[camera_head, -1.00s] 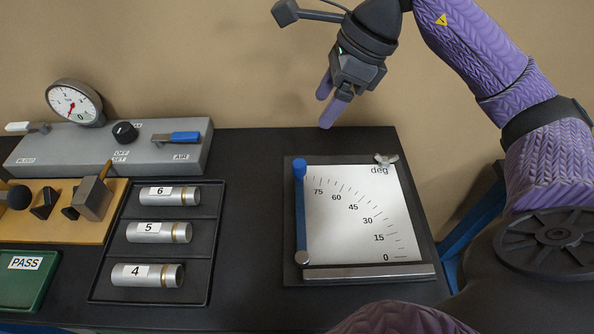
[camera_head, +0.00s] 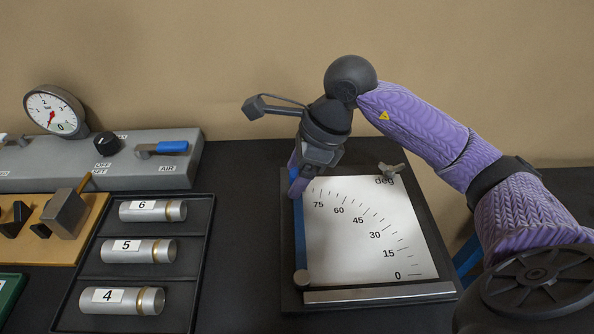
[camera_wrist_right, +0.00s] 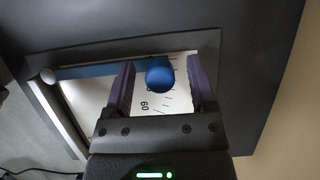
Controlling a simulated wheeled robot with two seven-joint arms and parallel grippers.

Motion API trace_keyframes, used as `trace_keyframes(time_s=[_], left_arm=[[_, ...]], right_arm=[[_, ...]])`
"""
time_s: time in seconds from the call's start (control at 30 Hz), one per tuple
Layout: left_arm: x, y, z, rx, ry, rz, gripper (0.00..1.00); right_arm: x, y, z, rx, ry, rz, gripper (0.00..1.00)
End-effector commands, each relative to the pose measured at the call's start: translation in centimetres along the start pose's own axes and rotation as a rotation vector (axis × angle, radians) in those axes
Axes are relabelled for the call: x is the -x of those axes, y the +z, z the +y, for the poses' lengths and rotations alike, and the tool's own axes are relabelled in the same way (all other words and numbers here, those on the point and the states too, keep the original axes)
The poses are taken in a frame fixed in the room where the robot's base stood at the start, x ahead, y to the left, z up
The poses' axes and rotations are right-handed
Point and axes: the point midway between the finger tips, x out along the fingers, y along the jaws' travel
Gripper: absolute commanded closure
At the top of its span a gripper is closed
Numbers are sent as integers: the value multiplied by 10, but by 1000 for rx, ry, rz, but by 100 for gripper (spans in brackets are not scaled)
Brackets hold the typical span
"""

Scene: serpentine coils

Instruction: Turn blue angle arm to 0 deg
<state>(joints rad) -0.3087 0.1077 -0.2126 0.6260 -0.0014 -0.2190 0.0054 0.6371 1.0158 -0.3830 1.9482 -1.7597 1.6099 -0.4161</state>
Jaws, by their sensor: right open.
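The blue angle arm (camera_head: 299,236) lies along the left edge of a white degree plate (camera_head: 365,240), pointing up past the 75 mark, far from the 0 mark at lower right. Its pivot is at the plate's lower left corner. My right gripper (camera_head: 295,185) is over the arm's far end and hides the knob there in the head view. In the right wrist view the blue knob (camera_wrist_right: 160,75) lies between the two purple fingers of my open right gripper (camera_wrist_right: 160,85), with a gap on the right side. My left gripper is not in view.
A metal bar (camera_head: 380,293) runs along the plate's lower edge, and a wing nut (camera_head: 391,171) sits at its upper right. A black tray (camera_head: 190,290) with labelled cylinders lies to the left. A grey gauge panel (camera_head: 190,165) stands behind it.

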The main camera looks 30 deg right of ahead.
Motion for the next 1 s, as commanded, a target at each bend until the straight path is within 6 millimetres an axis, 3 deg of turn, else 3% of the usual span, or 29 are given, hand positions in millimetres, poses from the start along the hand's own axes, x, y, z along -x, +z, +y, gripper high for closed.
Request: trace_keyframes(time_s=[0.07,0.4,1.0], left_arm=[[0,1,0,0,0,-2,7],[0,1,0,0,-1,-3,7],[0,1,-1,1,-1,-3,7]], right_arm=[[0,0,0,0,0,0,28],[0,0,0,0,0,0,100],[1,0,0,0,0,0,100]])
